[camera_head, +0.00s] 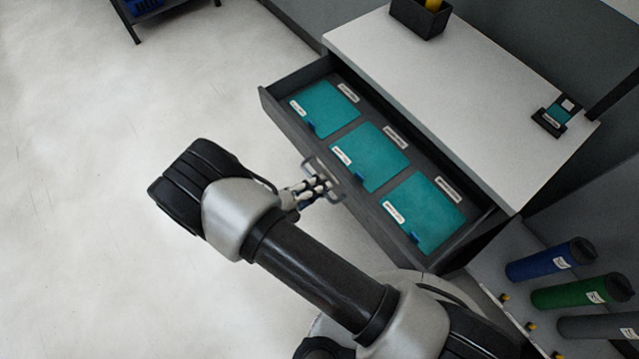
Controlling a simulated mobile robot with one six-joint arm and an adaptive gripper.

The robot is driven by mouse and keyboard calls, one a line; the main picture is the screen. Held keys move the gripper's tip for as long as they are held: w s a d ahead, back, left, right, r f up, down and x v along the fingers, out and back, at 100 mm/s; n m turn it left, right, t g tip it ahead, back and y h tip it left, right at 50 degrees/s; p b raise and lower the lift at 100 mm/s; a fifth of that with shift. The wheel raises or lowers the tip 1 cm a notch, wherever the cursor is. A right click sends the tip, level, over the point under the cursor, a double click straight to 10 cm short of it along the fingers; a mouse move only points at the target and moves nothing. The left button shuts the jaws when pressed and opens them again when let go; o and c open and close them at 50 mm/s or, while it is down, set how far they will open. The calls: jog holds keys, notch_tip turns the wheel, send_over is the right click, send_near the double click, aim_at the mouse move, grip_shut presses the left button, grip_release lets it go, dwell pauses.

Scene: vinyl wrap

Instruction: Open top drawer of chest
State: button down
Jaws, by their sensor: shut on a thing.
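The chest (450,75) has a white top and dark grey sides and stands at the upper right. Its top drawer (275,112) is pulled out a good way toward the left. Inside lie three teal packs with white labels, one (327,108) at the far end, one (372,157) in the middle and one (428,215) at the near end. My gripper (322,186) is at the drawer's front, shut on the grey bar handle (338,196). My wrist hides part of the gripper, and the lower drawers are hidden.
A dark cup (420,20) with something yellow and a small black holder (556,116) stand on the chest top. Blue (548,260), green (580,291) and grey rolls lie at the lower right. The pale floor (90,220) to the left is clear.

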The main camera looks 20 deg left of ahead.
jog(key=shift+r, duration=0.1)
jog(key=c, duration=2)
grip_release()
jog(key=v, duration=1.2)
